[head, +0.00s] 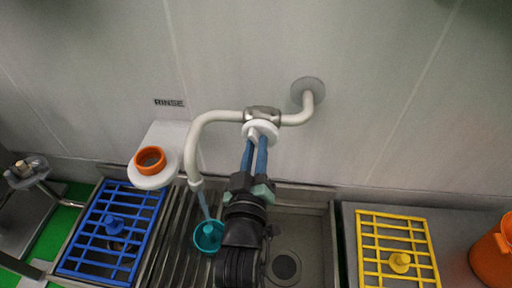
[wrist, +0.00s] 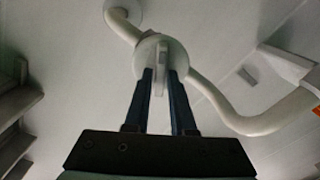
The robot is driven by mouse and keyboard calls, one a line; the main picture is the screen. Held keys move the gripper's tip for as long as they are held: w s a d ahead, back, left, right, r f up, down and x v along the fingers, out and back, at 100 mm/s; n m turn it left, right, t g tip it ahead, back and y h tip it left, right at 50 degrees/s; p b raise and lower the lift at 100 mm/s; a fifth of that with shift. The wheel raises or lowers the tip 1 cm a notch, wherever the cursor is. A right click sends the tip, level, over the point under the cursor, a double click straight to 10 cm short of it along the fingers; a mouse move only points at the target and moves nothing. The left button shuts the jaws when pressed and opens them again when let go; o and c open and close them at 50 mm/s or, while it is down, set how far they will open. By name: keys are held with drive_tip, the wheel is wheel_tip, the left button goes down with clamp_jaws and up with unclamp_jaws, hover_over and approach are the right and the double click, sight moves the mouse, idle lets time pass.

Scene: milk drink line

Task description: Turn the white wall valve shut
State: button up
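The white wall valve (head: 260,128) sits on a grey fitting in the white pipe (head: 222,117) on the wall. In the wrist view it is a round white disc (wrist: 148,44) with a narrow white handle (wrist: 159,68) pointing down the picture. My gripper (wrist: 161,74) has its two blue fingers on either side of the handle, with gaps showing, so it looks open around it. In the head view my gripper (head: 256,146) reaches up to the valve's face from below. A light blue stream (head: 203,204) runs from the spout down to a teal piece (head: 208,236).
A blue grid rack (head: 92,229) is at left and a yellow grid rack (head: 368,248) at right. A white wall bracket (head: 150,181) with an orange ring (head: 150,159) is left of the spout. An orange container (head: 490,258) stands far right. The spout is close left of my gripper.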

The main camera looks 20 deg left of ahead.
clamp_jaws()
drive_tip(key=shift+m+p, duration=0.3)
drive_tip(key=shift+m, duration=0.1)
drive_tip(key=shift+d+r+m+p, duration=0.1)
drive_tip(key=shift+m+p, duration=1.2)
drive_tip(key=shift+m, duration=1.2)
drive_tip(key=shift+o, duration=2.3)
unclamp_jaws()
drive_tip(key=shift+s, duration=0.1)
